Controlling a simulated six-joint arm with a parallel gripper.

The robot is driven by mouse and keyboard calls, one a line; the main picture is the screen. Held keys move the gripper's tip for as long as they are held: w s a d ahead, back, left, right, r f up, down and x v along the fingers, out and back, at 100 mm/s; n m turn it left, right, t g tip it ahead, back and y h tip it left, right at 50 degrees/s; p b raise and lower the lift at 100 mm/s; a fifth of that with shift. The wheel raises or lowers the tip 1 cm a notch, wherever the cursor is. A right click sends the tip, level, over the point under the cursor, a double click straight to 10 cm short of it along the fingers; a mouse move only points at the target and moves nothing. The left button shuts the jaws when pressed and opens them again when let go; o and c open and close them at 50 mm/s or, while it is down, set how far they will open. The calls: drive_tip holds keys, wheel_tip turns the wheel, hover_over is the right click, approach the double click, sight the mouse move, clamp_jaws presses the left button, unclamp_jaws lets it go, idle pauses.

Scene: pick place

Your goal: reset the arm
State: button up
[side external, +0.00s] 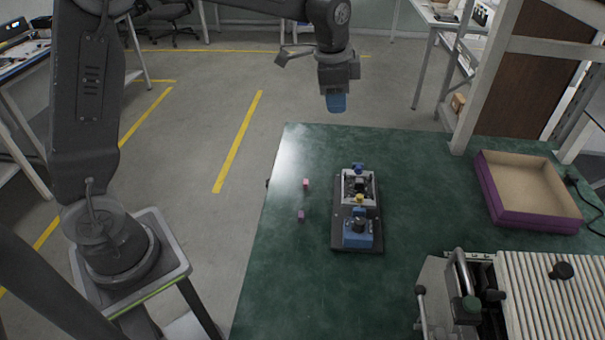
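My gripper (336,103) hangs high above the far edge of the green table, pointing down. The board carries a grey frame (347,190) and a blue block (357,236), with small blue and yellow parts on top. A pink cube (306,183) and a purple cube (301,216) lie left of the board, apart from it.
The green table (280,290) has free room left and front of the board. A purple-walled open box (545,220) stands at the right. A roller conveyor (545,300) with metal fittings fills the front right. A metal frame post (488,80) rises at the back right.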

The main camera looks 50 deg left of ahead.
drive_tip(key=s+r+n+t, duration=0.2)
drive_tip(key=s+r+n, duration=0.3)
drive_tip(key=s, duration=0.8)
drive_tip(key=s+f+n+t, duration=0.1)
drive_tip(key=s+n, duration=0.3)
drive_tip(key=s, duration=0.9)
drive_tip(key=shift+s+f+t, duration=0.25)
drive_tip(key=shift+f+t, duration=0.05)
drive_tip(key=shift+f, duration=0.15)
drive_tip(key=shift+c, duration=0.3)
